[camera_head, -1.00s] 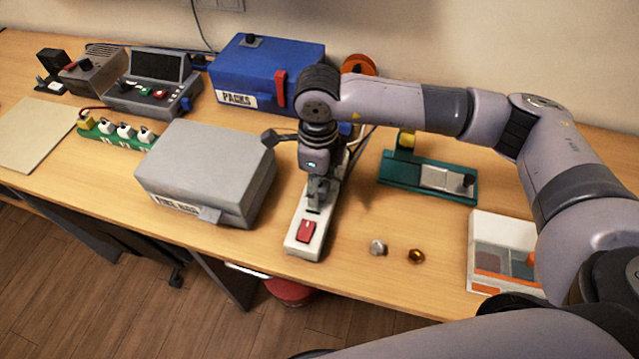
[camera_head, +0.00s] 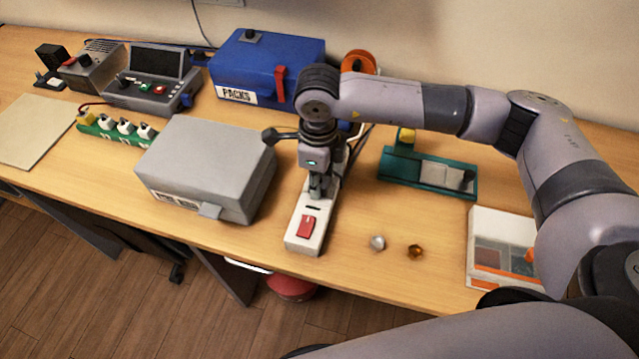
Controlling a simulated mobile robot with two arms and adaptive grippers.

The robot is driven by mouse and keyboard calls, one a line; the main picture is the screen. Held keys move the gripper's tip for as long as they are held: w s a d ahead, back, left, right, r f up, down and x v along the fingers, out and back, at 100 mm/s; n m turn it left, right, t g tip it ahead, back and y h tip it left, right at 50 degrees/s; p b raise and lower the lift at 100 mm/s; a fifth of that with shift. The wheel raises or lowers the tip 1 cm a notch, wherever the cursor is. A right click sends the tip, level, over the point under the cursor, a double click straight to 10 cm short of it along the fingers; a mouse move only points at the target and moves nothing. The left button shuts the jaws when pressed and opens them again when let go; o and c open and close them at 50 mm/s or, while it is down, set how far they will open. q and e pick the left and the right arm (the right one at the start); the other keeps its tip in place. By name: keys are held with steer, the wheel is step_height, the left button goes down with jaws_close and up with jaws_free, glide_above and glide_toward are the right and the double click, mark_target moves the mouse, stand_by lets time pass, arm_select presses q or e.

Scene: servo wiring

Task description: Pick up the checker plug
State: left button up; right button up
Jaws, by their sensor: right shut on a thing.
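My right gripper (camera_head: 318,194) points down over the white power strip (camera_head: 300,241), which has a red switch (camera_head: 306,226) at its near end. The gripper is shut on a small plug, mostly hidden between and behind the fingers. I cannot make out its shape or how far it is from the strip. A dark slot (camera_head: 313,208) in the strip shows just in front of the fingertips. A cable (camera_head: 358,145) curves behind the wrist to the right. My left gripper is not in view.
A grey box (camera_head: 205,160) stands close left of the strip, with a blue box (camera_head: 265,70) behind. A green fixture (camera_head: 427,178), a silver knob (camera_head: 377,242), a brass knob (camera_head: 415,251) and a white tray (camera_head: 480,225) are to the right. A green socket row (camera_head: 90,128) is far left.

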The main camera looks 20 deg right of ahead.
steer(key=shift+r, duration=0.1)
steer(key=shift+c, duration=0.4)
steer(key=shift+w+r, duration=0.1)
steer(key=shift+r, duration=0.45)
step_height(320, 180, up, 19)
steer(key=b, duration=0.3)
steer(key=shift+b, duration=0.3)
steer(key=shift+f, duration=0.15)
